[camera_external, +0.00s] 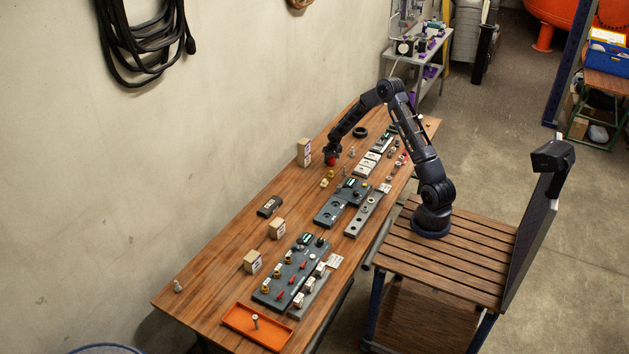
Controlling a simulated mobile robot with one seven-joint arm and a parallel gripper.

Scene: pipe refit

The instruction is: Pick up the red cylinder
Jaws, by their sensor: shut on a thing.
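The red cylinder (331,161) shows as a small red spot at the tip of my gripper (332,156), over the far left part of the wooden table (210,285). My gripper points down and is shut on the red cylinder. The fingers are dark and small in this view, and they hide part of the cylinder. I cannot tell whether the cylinder touches the table top.
Small yellow parts (327,179) lie just in front of my gripper. A cardboard box stack (304,152) stands close on its left. A black ring (360,132) lies behind. Grey boards with fittings (333,210) fill the right side. Bare table lies front left, near an orange tray (240,324).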

